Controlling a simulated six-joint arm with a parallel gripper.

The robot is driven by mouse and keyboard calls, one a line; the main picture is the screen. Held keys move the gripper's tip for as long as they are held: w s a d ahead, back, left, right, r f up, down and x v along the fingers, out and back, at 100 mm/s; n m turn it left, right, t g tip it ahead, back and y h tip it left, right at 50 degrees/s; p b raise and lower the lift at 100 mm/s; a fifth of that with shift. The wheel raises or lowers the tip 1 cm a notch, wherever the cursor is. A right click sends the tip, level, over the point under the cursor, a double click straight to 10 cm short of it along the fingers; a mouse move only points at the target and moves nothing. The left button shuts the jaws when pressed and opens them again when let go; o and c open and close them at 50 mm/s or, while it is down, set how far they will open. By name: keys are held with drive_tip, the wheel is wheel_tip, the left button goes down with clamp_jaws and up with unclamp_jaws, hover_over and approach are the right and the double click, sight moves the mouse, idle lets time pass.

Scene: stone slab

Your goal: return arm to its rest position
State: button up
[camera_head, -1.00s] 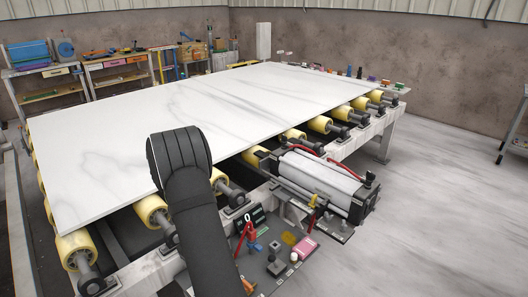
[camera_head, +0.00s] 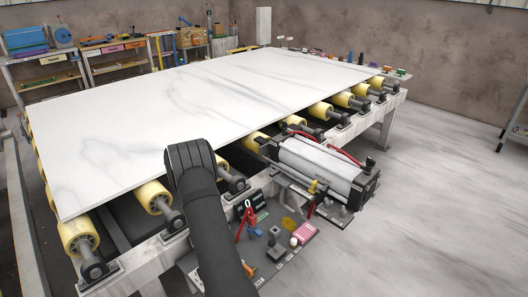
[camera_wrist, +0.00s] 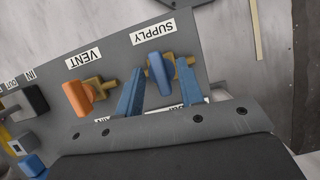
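My arm (camera_head: 202,205) rises from the bottom of the head view, with its dark rounded joint in front of the slab's near edge. My gripper's end is hidden in that view. In the wrist view my gripper (camera_wrist: 160,68) has two blue fingers spread apart, pointing at a grey panel (camera_wrist: 215,75). A blue valve handle (camera_wrist: 158,75) on a brass fitting, under the label SUPPLY, shows between the fingers. The fingers look clear of it, though the depth is hard to tell. An orange handle (camera_wrist: 78,98) labelled VENT is to the left.
A white marble slab (camera_head: 190,105) lies on yellow rollers (camera_head: 152,196). A cylinder unit (camera_head: 318,165) stands at the frame's right side. Open floor (camera_head: 440,200) lies right; shelves (camera_head: 120,60) stand behind.

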drive_tip(key=v, duration=1.8)
drive_tip(key=s+d+f+m+y, duration=0.1)
drive_tip(key=f+m, duration=0.1)
drive_tip(key=f, duration=0.3)
drive_tip(key=s+d+f+m, duration=0.2)
drive_tip(key=f, duration=0.3)
drive_tip(key=s+d+f+m+g+y, duration=0.1)
drive_tip(key=f+m, duration=0.2)
drive_tip(key=f, duration=0.3)
drive_tip(key=shift+s+d+f+y, duration=0.1)
drive_tip(key=shift+s+d+y, duration=0.2)
drive_tip(key=shift+s+d, duration=0.1)
drive_tip(key=shift+s+f, duration=0.1)
drive_tip(key=shift+f, duration=0.2)
drive_tip(key=shift+n+h, duration=0.6)
drive_tip(key=shift+n, duration=0.9)
